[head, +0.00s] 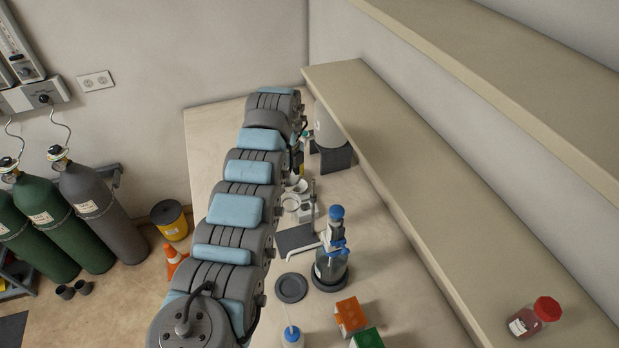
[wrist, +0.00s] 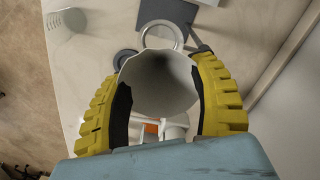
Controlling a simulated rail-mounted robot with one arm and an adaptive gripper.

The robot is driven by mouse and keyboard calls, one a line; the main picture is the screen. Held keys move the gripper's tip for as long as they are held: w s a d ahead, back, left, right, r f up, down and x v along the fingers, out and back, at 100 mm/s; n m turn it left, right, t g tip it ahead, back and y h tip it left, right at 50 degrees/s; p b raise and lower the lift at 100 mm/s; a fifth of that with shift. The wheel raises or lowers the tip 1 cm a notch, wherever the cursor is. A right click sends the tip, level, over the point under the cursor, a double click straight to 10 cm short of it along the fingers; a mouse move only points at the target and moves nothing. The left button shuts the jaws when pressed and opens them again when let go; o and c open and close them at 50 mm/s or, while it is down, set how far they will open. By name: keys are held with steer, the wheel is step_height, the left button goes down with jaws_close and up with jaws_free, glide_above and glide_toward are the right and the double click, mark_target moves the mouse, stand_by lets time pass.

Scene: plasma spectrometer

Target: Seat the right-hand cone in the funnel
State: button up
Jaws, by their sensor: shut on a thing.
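My gripper (wrist: 157,98) fills the middle of the wrist view, its two yellow ribbed fingers closed around the sides of a white cone (wrist: 160,70). The cone's wide mouth faces the camera and its inside looks empty. A second pale, ribbed cone-like piece (wrist: 65,22) is at the upper left of the wrist view, apart from my gripper. I cannot make out the funnel for certain; a white part (wrist: 175,128) with an orange patch beside it shows partly below the held cone. In the head view my arm hides the cone and most of the gripper.
In the wrist view, a clear-centred ring (wrist: 162,36), a dark disc (wrist: 125,58) and a grey plate (wrist: 168,10) lie beyond the cone. In the head view, a blue-capped bottle (head: 332,258), an orange box (head: 350,316) and a shelf (head: 400,170) flank my arm on the right.

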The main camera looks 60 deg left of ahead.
mark_target(290, 198)
steer(key=shift+a+f, duration=0.1)
steer(key=shift+f, duration=0.95)
steer(key=shift+f+b, duration=0.55)
steer(key=shift+f, duration=0.25)
steer(key=shift+f, duration=0.2)
steer(key=shift+f+b, duration=0.95)
steer(key=shift+f, duration=0.85)
steer(key=shift+f+b, duration=0.3)
steer(key=shift+f, duration=0.15)
steer(key=o, duration=0.8)
steer(key=shift+o, duration=0.2)
steer(key=shift+r, duration=0.1)
